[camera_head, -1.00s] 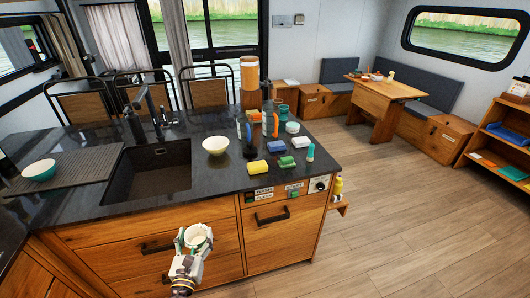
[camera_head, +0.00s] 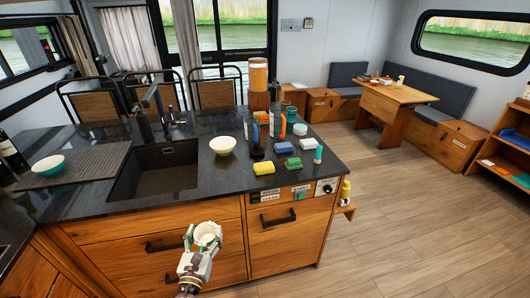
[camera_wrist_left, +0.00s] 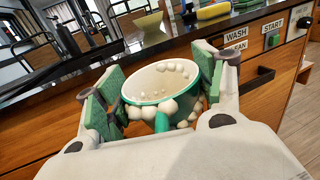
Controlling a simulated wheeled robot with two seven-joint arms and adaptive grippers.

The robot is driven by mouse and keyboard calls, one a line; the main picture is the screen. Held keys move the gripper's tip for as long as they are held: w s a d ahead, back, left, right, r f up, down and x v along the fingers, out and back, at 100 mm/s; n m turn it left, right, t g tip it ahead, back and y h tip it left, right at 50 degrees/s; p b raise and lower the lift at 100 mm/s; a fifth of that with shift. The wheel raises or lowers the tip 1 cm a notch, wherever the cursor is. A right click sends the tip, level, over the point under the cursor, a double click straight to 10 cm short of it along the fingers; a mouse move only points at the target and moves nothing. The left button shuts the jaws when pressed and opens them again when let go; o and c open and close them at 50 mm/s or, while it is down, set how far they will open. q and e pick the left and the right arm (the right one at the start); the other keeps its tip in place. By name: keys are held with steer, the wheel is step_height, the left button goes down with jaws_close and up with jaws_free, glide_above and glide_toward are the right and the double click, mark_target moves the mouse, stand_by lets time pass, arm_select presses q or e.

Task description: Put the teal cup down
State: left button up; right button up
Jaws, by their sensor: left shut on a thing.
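The teal cup (camera_wrist_left: 165,90) is in my left gripper (camera_wrist_left: 158,98), between its two green-padded fingers. The cup has a white inside, a teal rim and handle, and white foam blobs on its rim, inside and outer wall. In the head view the cup (camera_head: 206,236) shows small at the tip of my left gripper (camera_head: 204,238), in front of the counter's drawers and lower than the countertop (camera_head: 95,195). The cup's lower part is hidden in the wrist view. My right gripper is not in view.
A cream bowl (camera_head: 222,146) stands by the sink (camera_head: 155,172). A teal bowl (camera_head: 48,165) sits on the ribbed drying mat (camera_head: 85,165). The counter's front strip is bare.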

arm_select(q)
steer(key=shift+a+f, duration=0.15)
steer(key=shift+w, duration=0.1)
